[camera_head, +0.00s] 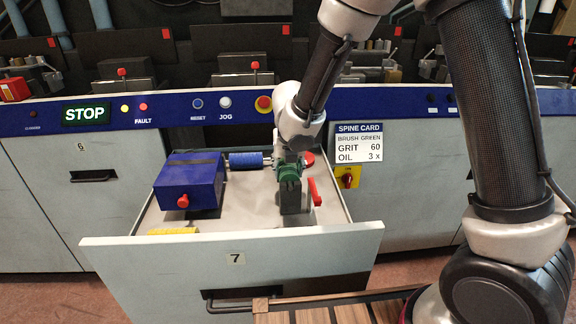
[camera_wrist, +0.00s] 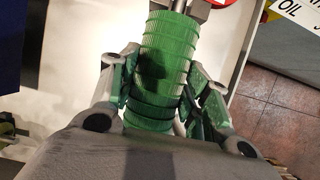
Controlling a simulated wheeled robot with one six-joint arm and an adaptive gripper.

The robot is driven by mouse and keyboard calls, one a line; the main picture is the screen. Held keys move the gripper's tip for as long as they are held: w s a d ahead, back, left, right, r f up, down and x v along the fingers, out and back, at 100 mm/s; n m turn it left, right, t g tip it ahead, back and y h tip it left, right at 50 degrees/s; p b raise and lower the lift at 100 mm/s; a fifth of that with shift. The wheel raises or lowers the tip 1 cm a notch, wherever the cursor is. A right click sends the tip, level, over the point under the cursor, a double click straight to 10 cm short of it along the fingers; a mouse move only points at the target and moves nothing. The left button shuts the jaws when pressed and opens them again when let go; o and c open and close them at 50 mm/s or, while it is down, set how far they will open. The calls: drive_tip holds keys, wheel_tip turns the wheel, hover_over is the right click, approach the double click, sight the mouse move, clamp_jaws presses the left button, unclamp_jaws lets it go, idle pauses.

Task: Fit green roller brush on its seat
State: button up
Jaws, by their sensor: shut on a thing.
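The green roller brush (camera_wrist: 168,55) is a ribbed cylinder held between the two fingers of my gripper (camera_wrist: 165,95) in the wrist view. In the head view my gripper (camera_head: 289,178) is over the right part of the open drawer, and the green brush (camera_head: 280,170) is partly hidden there. A grey block (camera_head: 291,203) stands directly below or in front of the gripper. Grey metal parts touch or pass by the brush's far end in the wrist view. I cannot tell whether the brush sits on its seat.
The open drawer (camera_head: 230,255) also holds a blue box (camera_head: 189,180), a blue roller (camera_head: 246,160), a yellow piece (camera_head: 173,231) and a red lever (camera_head: 315,191).

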idle(0.3)
drive_tip(key=o, duration=1.2)
drive_tip(key=v, duration=1.2)
